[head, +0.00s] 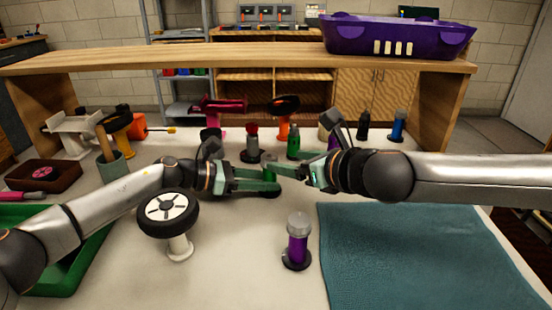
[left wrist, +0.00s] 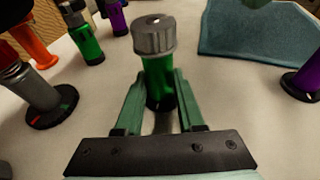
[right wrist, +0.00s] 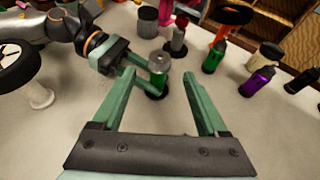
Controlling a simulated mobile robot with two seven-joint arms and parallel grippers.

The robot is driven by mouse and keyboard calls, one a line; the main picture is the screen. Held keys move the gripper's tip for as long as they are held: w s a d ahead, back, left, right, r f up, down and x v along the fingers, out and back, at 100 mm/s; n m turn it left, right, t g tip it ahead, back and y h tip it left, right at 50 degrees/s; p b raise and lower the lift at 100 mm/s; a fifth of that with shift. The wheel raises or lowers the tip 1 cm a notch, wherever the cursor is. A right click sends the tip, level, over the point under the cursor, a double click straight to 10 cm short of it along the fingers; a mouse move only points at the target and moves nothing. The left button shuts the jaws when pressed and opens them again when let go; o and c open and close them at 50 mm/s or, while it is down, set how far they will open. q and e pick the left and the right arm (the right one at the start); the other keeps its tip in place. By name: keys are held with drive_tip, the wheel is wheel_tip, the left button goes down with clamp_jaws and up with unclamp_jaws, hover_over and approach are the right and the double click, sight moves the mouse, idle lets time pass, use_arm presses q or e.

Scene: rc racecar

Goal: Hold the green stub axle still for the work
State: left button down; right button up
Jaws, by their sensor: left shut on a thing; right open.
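The green stub axle (left wrist: 160,78) stands upright on the table with a grey ribbed cap on top. In the left wrist view it sits between the fingers of my left gripper (left wrist: 158,100), which is shut on it. It also shows in the right wrist view (right wrist: 158,72), where the left fingers reach it from the left. My right gripper (right wrist: 168,85) is open and empty, with its fingers pointing toward the axle. In the head view my left gripper (head: 272,188) is low beside the axle and my right gripper (head: 290,168) is just right of it.
A purple stub axle (head: 297,245) with a clear-grey cap stands in front, left of a teal mat (head: 430,255). A wheel on a white stand (head: 168,216) is near my left arm. Several coloured pieces stand behind, including another green one (head: 293,145) and a red one (head: 252,145).

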sight(273, 159)
drive_tip(key=shift+x, duration=3)
drive_tip(key=shift+c, duration=0.3)
clamp_jaws()
